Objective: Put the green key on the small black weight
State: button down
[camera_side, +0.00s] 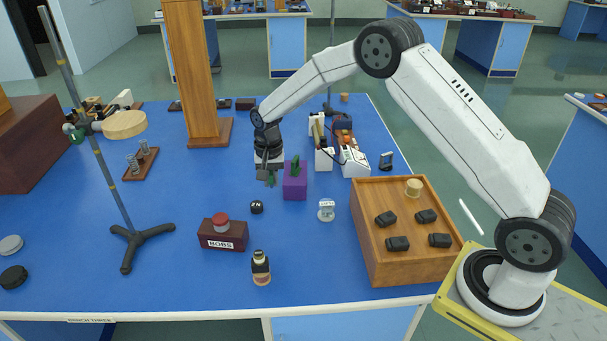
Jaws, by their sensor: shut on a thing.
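My gripper (268,179) points down over the middle of the blue table, left of a purple block (295,188). It is shut on a small greenish piece that I take for the green key; the fingers hide most of it, so its shape is unclear. The small black weight (256,207), a dark round piece with a pale mark, stands on the table below and slightly left of the gripper, apart from it. An upright green shape (296,168) shows at the purple block.
A dark red box labelled BOBS (223,236) with a red knob, a bottle (261,268) and a clear jar (326,210) stand nearby. A wooden box (398,268) with several black pieces is at right. A clamp stand (128,237) and wooden column (198,75) rise at left.

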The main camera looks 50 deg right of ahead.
send_over(256, 204)
jog(key=s, duration=0.1)
jog(key=f, duration=0.5)
jog(key=shift+s+f, duration=0.2)
jog(key=shift+f, duration=0.1)
jog(key=shift+w+f, duration=0.45)
jog(key=shift+f, duration=0.05)
jog(key=shift+f, duration=0.15)
jog(key=shift+w+f, duration=0.15)
jog(key=shift+w, duration=0.05)
jog(key=shift+f, duration=1.45)
jog(key=shift+f, duration=0.2)
jog(key=c, duration=0.6)
grip_release()
jog(key=shift+r, duration=0.2)
